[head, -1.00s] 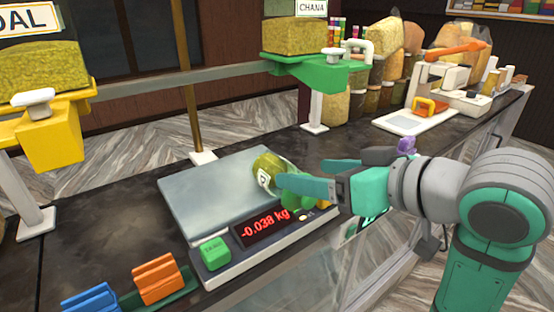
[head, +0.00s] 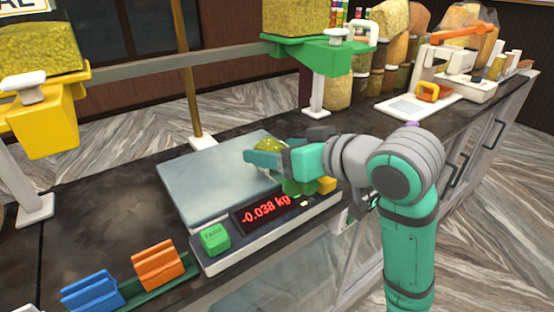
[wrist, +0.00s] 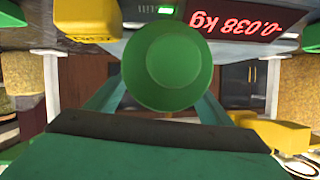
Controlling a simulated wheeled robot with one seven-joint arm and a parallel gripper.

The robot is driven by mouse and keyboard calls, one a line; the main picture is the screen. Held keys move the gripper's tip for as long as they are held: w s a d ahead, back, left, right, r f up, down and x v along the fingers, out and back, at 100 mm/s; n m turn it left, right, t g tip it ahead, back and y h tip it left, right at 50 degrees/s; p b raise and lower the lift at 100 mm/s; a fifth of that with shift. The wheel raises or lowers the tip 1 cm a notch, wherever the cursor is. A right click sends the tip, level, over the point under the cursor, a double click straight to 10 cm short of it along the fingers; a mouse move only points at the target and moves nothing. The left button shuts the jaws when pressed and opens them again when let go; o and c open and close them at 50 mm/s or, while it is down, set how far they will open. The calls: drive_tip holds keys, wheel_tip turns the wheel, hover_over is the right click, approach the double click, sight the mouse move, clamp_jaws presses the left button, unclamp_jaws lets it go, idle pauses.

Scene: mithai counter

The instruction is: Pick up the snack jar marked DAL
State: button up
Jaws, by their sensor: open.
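A small jar with yellow-green contents (head: 268,144) is at the right side of the scale's steel pan (head: 205,185), mostly hidden by my gripper. In the wrist view a round green disc, seemingly the jar's lid (wrist: 165,68), faces the camera between the fingers. My gripper (head: 286,150) is open, with its fingers on either side of the jar; I cannot tell whether they touch it. The jar's label is hidden now. The scale display (head: 265,210) reads -0.038 kg.
A yellow dispenser (head: 45,125) stands at the left and a green one (head: 320,55) behind the scale. Orange (head: 157,265) and blue (head: 90,290) blocks sit at the front left. Filled bags and jars (head: 385,50) stand at the back right.

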drive_tip(key=shift+w+a+f, duration=0.15)
drive_tip(key=shift+w+a, duration=0.15)
drive_tip(key=c, duration=1.5)
drive_tip(key=shift+c, duration=0.2)
